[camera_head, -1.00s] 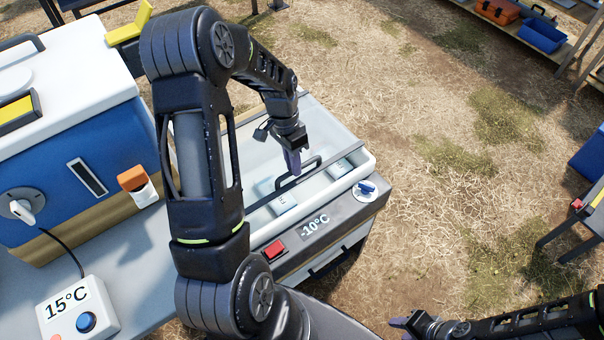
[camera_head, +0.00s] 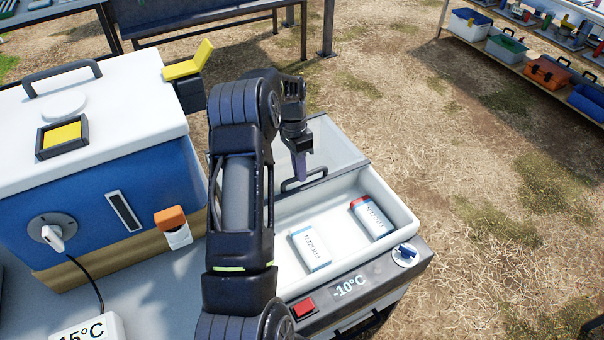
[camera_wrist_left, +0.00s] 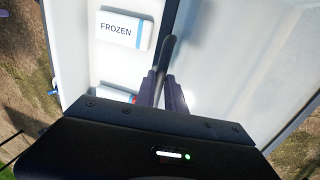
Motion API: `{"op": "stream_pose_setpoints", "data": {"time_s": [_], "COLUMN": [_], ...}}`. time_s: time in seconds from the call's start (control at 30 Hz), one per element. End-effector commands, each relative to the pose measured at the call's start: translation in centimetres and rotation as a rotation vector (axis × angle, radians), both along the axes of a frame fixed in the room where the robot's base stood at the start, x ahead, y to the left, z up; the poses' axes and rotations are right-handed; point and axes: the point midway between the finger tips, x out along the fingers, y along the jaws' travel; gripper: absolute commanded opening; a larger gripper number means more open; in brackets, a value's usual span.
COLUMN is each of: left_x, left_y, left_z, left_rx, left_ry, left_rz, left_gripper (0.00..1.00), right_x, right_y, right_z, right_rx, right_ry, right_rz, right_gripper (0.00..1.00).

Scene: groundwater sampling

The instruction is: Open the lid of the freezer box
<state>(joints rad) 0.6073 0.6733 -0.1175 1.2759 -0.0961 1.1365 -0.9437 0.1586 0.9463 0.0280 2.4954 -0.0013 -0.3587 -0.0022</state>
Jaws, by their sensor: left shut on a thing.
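The freezer box (camera_head: 408,270) is a grey box with a white inner tub and a "-10°C" display on its front. Its clear lid (camera_head: 335,146) is slid or swung back toward the far side, leaving the front of the tub uncovered. My left gripper (camera_head: 301,177) is shut on the lid's dark handle (camera_head: 320,173), which also shows in the left wrist view (camera_wrist_left: 167,55). Two white packs marked FROZEN, a left one (camera_head: 310,249) and a right one (camera_head: 371,217), lie inside the tub. My right gripper is out of the head view.
A blue cooler (camera_head: 90,200) with a white top stands at the left. An orange-capped item (camera_head: 172,225) is beside it. A bench (camera_head: 210,22) stands behind. A shelf with bins (camera_head: 535,60) is at the upper right. Open grass lies to the right.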

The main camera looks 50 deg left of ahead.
Motion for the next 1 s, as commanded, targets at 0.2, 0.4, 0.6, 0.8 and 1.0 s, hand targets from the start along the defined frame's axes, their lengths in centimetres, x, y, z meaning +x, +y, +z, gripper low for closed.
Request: {"op": "stream_pose_setpoints", "data": {"time_s": [0.2,0.4,0.6,0.8,1.0], "left_x": [0.0,0.0,0.0,0.1,0.3], "left_y": [0.0,-0.1,-0.1,0.1,0.6], "left_z": [0.0,0.0,0.0,0.7,3.5], "left_rx": [0.000,0.000,0.000,0.001,0.002], "left_ry": [0.000,0.000,0.000,0.000,-0.003], "left_rz": [0.000,0.000,0.000,0.000,0.000], "left_gripper": [0.18,0.35,0.36,0.36,0.36], "right_x": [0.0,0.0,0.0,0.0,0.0], "right_y": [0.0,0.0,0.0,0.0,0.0], "right_z": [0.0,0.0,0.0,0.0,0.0], "right_rx": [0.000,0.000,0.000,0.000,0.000], "right_ry": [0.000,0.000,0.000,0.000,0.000], "right_rz": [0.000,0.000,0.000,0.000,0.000], "right_gripper": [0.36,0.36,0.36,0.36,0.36]}}
